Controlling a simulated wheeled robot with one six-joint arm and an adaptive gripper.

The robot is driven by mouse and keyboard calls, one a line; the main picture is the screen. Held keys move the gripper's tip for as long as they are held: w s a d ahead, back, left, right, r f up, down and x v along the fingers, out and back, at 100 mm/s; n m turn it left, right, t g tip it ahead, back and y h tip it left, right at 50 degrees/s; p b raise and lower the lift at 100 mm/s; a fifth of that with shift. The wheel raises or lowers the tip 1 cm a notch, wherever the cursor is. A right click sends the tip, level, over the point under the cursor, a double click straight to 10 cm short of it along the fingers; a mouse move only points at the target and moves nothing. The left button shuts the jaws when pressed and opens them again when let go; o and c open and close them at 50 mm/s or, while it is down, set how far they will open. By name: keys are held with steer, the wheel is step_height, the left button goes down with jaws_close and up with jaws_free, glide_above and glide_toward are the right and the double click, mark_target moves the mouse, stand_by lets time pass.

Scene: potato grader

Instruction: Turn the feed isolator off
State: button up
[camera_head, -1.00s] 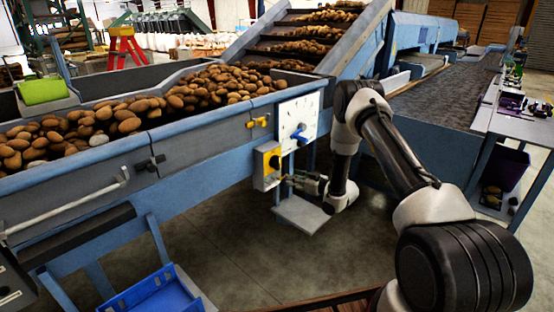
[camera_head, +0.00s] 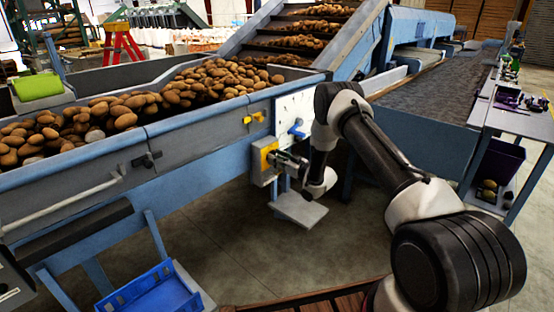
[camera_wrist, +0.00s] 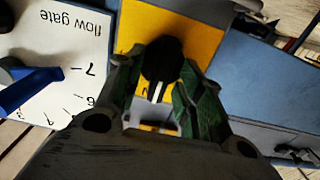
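The feed isolator is a grey box with a yellow face (camera_head: 264,152) on the side of the blue hopper. In the wrist view the yellow face (camera_wrist: 205,32) carries a round black knob (camera_wrist: 162,60) with white marks just below it. My gripper (camera_head: 281,160) is right at the box in the head view and hides the knob there. In the wrist view one finger of my gripper (camera_wrist: 160,80) lies on each side of the knob. I cannot tell whether the fingers press on it. The knob's lower part is partly hidden.
A white flow gate dial plate (camera_wrist: 60,45) with a blue lever (camera_wrist: 28,92) is beside the isolator. A small yellow handle (camera_head: 254,118) sits above on the hopper (camera_head: 205,130). A blue crate (camera_head: 150,297) stands on the floor at lower left.

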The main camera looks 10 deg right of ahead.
steer(key=shift+c, duration=0.3)
jaws_close()
steer(key=shift+w+d+f+m, duration=0.1)
steer(key=shift+m, duration=2.9)
steer(key=shift+w+d+f+m, duration=0.1)
steer(key=shift+m, duration=2.9)
steer(key=shift+d+f+m, duration=0.1)
steer(key=shift+m, duration=2.9)
steer(key=shift+o, duration=0.3)
jaws_free()
